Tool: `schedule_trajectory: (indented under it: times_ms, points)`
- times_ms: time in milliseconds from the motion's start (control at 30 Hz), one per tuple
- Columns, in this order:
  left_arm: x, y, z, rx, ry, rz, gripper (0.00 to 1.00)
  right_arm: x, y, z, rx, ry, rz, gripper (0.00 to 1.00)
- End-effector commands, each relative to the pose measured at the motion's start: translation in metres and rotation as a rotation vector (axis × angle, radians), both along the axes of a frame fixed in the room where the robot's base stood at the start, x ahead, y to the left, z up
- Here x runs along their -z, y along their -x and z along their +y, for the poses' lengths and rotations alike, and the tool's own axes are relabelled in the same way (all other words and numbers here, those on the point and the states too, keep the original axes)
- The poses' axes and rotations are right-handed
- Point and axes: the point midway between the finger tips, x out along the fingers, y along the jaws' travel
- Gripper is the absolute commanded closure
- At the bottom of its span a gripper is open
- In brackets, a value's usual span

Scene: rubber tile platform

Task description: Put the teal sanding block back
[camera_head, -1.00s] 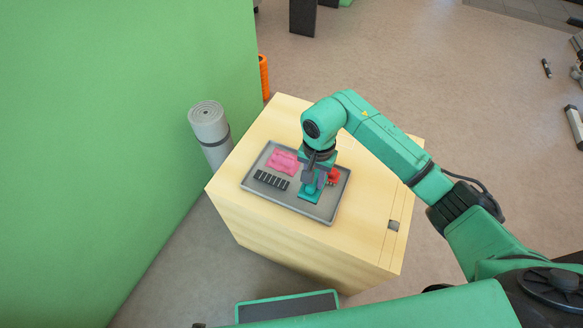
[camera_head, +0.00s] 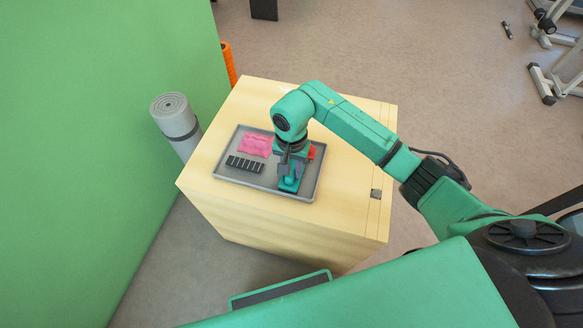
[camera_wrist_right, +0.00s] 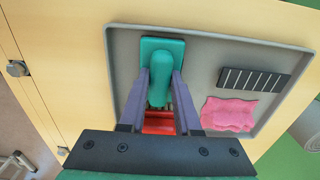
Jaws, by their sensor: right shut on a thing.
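The teal sanding block (camera_wrist_right: 158,58) is in the grey tray (camera_wrist_right: 208,48), near one corner, with its rounded grip upward. It also shows in the head view (camera_head: 289,184), partly covered by my gripper. My right gripper (camera_wrist_right: 161,80) points down into the tray, its two fingers shut on the block's grip, one on each side. The block looks level and at the tray floor; I cannot tell whether it touches. My left gripper is not in view.
In the tray are a pink cloth (camera_head: 256,146), a black slotted strip (camera_head: 245,164) and a red object (camera_head: 312,152) close behind my gripper. The tray sits on a pale wooden box (camera_head: 345,160). A rolled grey mat (camera_head: 174,118) stands by the green wall (camera_head: 90,140).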

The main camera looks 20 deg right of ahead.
Motion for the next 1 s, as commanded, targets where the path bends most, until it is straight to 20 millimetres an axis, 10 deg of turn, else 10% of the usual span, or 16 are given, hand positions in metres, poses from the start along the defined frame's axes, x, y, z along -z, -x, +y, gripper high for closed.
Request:
schedule_trajectory:
  times_ms: [300,333,400,1000]
  points:
    - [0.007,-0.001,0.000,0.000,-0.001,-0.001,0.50,0.008,0.000,0.000,0.000,0.000,0.000,1.00]
    - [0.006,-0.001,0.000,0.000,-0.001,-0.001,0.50,0.006,0.000,0.000,0.000,0.000,0.000,0.57]
    - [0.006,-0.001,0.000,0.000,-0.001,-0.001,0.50,0.006,0.000,0.000,0.000,0.000,0.000,0.33]
    - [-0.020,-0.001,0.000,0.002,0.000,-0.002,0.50,-0.033,-0.001,0.000,0.000,0.001,-0.003,0.33]
